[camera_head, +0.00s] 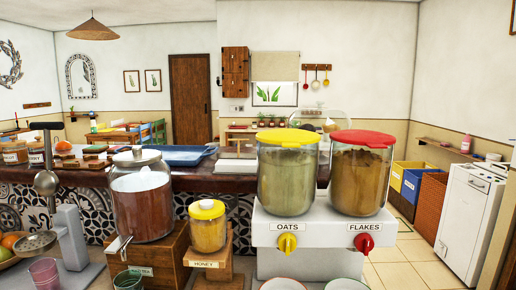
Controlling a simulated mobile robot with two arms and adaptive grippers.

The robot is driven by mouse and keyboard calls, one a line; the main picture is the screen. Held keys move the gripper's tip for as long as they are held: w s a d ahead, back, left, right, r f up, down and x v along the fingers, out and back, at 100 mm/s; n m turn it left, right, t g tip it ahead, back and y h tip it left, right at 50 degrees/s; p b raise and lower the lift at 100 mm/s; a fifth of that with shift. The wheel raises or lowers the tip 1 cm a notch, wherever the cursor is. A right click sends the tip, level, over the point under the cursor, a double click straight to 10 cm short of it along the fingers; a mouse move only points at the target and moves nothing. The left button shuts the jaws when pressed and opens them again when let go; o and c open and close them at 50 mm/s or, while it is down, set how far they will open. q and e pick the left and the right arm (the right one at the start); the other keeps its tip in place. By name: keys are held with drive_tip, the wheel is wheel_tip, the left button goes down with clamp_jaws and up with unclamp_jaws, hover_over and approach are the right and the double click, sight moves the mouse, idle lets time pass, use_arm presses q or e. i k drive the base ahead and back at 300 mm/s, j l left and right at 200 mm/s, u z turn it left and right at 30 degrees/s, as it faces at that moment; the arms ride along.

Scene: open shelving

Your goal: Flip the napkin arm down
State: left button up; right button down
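Neither of my grippers shows in the head view. No napkin arm can be made out for certain. A pale flat stack (237,165), which may be napkins, lies on the dark counter behind the jars. Something thin seems to stand up at it, but it is too small to tell its position. The yellow-lidded oats dispenser (286,180) partly hides that part of the counter.
A red-lidded flakes dispenser (361,180) stands beside the oats on a white stand (315,235). A large jar (142,200) and a honey jar (207,228) are on wooden boxes. A blue tray (185,155) lies on the counter.

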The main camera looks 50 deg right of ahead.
sight(239, 141)
drive_tip(key=k+l+u, duration=0.3)
drive_tip(key=k+l, duration=0.4)
drive_tip(key=l, duration=0.35)
drive_tip(key=k+l+u, duration=0.3)
drive_tip(key=k+l, duration=0.45)
drive_tip(key=l+u, duration=0.1)
drive_tip(key=l, duration=0.35)
drive_tip(key=k+l+u, duration=0.1)
drive_tip(key=l, duration=0.35)
drive_tip(key=l+u, duration=0.1)
drive_tip(key=l, duration=0.35)
drive_tip(key=k+l+u, duration=0.1)
drive_tip(key=l, duration=0.35)
drive_tip(key=k+l+u, duration=0.1)
drive_tip(key=l, duration=0.35)
drive_tip(key=k+l+u, duration=0.1)
drive_tip(key=l, duration=0.3)
drive_tip(key=l+u, duration=0.1)
drive_tip(key=l, duration=1.6)
drive_tip(key=i, duration=0.4)
